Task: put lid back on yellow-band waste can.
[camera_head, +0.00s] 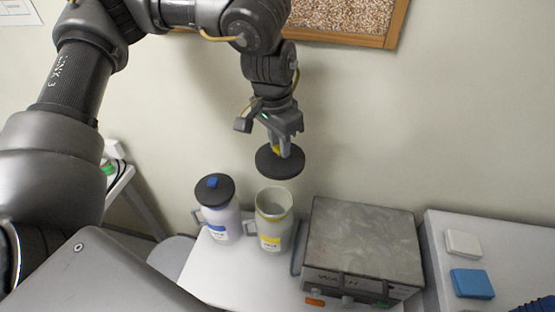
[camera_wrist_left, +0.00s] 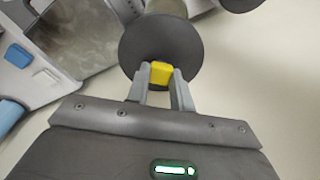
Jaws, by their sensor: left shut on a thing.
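The yellow-band waste can (camera_head: 273,222) stands on the white table without a lid, its mouth open and its handle to the left. In the left wrist view a small part of it (camera_wrist_left: 166,6) shows beyond the lid. My left gripper (camera_head: 283,150) is shut on the yellow knob of a round dark lid (camera_head: 280,163), held in the air above the can. In the left wrist view the lid (camera_wrist_left: 150,47) and its yellow knob (camera_wrist_left: 161,73) sit between the fingertips (camera_wrist_left: 160,82). My right gripper is not in view.
A blue-band can (camera_head: 217,212) with a dark lid and blue knob stands just left of the yellow-band can. A grey metal box device (camera_head: 362,240) stands close on the right. A white box (camera_head: 463,243) and blue box (camera_head: 472,283) lie farther right. The wall is behind.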

